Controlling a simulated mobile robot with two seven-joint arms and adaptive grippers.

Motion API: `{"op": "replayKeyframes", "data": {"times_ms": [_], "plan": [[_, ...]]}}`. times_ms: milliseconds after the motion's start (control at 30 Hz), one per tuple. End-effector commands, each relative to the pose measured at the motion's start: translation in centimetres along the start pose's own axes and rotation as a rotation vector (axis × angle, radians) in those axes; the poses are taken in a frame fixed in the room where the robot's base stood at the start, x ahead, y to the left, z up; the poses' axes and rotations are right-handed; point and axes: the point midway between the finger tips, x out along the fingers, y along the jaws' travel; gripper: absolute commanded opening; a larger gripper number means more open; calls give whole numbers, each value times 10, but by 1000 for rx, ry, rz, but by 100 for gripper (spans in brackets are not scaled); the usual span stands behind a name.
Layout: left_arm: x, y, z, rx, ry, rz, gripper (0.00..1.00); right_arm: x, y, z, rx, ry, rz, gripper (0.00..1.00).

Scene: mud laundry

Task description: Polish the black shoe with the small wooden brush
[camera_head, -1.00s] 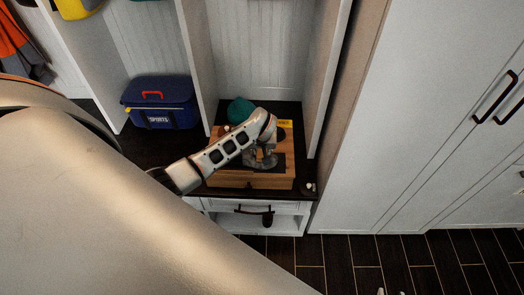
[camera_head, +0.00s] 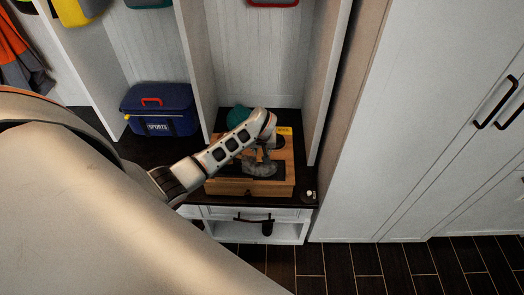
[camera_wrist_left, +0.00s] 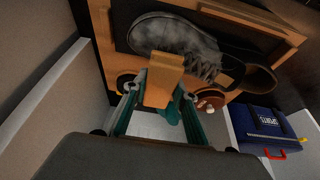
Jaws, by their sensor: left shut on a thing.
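The black shoe (camera_head: 262,169) lies on a dark patch on top of a wooden box (camera_head: 232,187) on the bench. The left wrist view shows it closer, as a dusty grey-black shoe (camera_wrist_left: 182,36) with laces. My left gripper (camera_head: 266,148) is over the shoe, partly hidden by its own wrist. In the left wrist view, my left gripper (camera_wrist_left: 160,102) is shut on the small wooden brush (camera_wrist_left: 164,78). The brush end overlaps the shoe's near side; I cannot tell whether it touches. My right gripper is not in view.
A teal item (camera_head: 239,115) sits behind the box. A blue sports bag (camera_head: 161,110) stands in the left cubby. Upright partitions (camera_head: 195,65) flank the bench, and a white cabinet (camera_head: 425,120) is at the right. A small pale item (camera_head: 309,194) lies at the bench's front right.

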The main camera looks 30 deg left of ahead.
Motion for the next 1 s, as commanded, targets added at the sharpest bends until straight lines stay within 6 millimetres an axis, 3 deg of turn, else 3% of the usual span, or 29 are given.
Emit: {"op": "replayKeyframes", "data": {"times_ms": [300, 600, 1000], "plan": [[0, 0, 2, 0, -1, 0, 10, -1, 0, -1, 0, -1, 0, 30], [-8, 0, 19, 1, -2, 0, 10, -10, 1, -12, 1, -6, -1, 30], [-14, 0, 34, 0, 0, 0, 10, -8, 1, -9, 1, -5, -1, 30]]}}
